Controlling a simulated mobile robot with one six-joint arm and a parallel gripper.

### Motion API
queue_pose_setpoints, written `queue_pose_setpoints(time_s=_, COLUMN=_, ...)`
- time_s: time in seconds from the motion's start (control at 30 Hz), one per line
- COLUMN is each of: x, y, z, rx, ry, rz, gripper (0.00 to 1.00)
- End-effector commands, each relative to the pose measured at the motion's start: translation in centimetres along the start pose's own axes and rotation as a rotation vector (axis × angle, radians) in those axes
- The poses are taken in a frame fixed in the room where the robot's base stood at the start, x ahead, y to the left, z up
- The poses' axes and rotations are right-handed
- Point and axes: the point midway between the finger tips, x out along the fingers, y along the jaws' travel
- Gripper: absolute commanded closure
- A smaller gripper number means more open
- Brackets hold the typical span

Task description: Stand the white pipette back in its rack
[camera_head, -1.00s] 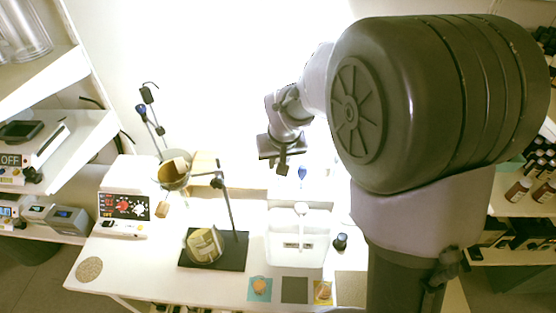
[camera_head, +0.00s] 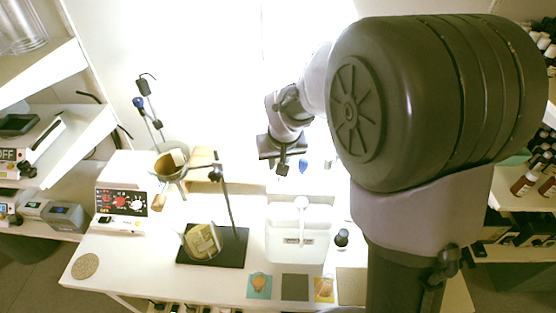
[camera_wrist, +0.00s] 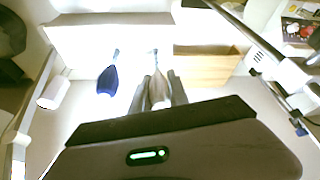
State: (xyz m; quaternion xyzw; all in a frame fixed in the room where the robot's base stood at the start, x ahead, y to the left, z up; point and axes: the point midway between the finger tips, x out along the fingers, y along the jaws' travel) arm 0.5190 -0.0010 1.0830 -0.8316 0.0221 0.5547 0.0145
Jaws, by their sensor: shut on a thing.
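My gripper (camera_head: 283,169) is high over the back of the white bench, its tip small in the head view. In the wrist view its two fingers (camera_wrist: 158,84) are shut around a slim pale piece, the white pipette (camera_wrist: 155,90), whose far end points away from the wrist. A blue pipette (camera_wrist: 108,78) is just left of the fingers, apart from them; it also shows in the head view (camera_head: 303,164) to the right of the gripper. A white panel (camera_wrist: 110,36) lies beyond both pipettes and may be the rack. Glare hides the rack's slots.
A wooden box (camera_wrist: 205,62) is right of the fingers. The front left bench is mostly clear.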

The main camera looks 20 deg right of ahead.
Motion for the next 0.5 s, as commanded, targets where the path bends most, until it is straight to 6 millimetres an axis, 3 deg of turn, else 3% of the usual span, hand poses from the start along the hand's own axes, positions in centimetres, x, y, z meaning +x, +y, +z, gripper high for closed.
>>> queue_pose_setpoints(time_s=0.33, x=0.62, y=0.0, z=0.26, rx=0.0, ry=0.0, rz=0.0, gripper=0.89)
queue_pose_setpoints(time_s=0.4, x=0.62, y=0.0, z=0.25, rx=0.0, ry=0.0, rz=0.0, gripper=0.69)
queue_pose_setpoints(time_s=0.5, x=0.61, y=0.0, z=0.25, rx=0.0, ry=0.0, rz=0.0, gripper=0.54)
